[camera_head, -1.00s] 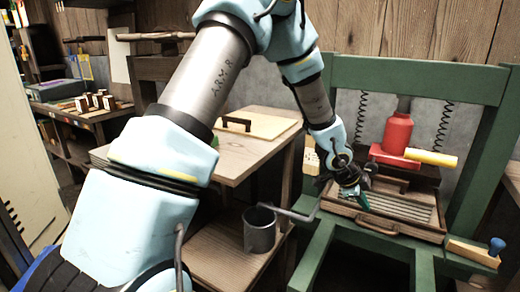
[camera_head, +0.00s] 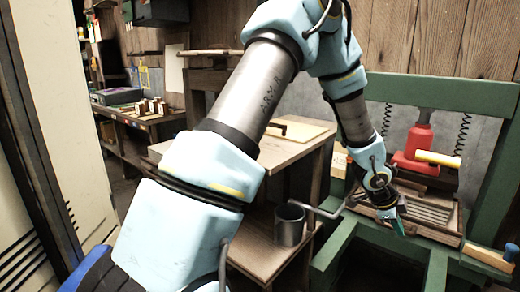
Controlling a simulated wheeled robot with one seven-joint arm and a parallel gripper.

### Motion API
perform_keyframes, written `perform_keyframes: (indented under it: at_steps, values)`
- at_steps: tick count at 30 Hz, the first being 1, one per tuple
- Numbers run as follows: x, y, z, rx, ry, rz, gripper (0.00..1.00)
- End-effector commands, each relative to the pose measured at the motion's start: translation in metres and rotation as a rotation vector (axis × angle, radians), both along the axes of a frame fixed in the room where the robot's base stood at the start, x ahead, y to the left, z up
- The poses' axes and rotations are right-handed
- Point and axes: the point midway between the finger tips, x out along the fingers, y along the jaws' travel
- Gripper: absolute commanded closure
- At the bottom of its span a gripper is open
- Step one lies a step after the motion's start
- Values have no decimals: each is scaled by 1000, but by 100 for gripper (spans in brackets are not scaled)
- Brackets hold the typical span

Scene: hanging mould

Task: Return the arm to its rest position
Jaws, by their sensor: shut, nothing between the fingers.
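My arm reaches up across the middle of the head view and bends down at the right. My gripper (camera_head: 398,226) points downward, in front of the brown slatted wooden tray (camera_head: 447,234) on the green press frame. It is small in the view and its teal fingertips look together with nothing held. I cannot tell whether it touches the tray's front edge. Part of the tray is hidden behind my gripper and wrist.
The green frame (camera_head: 432,90) holds a red jack (camera_head: 416,140) with a yellow roller (camera_head: 438,158). A grey metal mug (camera_head: 289,224) stands on the lower shelf, left of the frame. A wooden block with a blue knob (camera_head: 490,257) lies at right. A pale cabinet (camera_head: 60,150) is at left.

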Motion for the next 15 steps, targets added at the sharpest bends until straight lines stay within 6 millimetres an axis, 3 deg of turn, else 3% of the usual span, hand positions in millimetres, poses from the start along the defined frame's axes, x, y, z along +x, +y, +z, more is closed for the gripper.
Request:
perform_keyframes:
  at_steps: [8, 15]
  values:
    - [25, 47, 14, 47, 31, 171, 100]
    - [51, 124, 34, 103, 89, 447, 100]
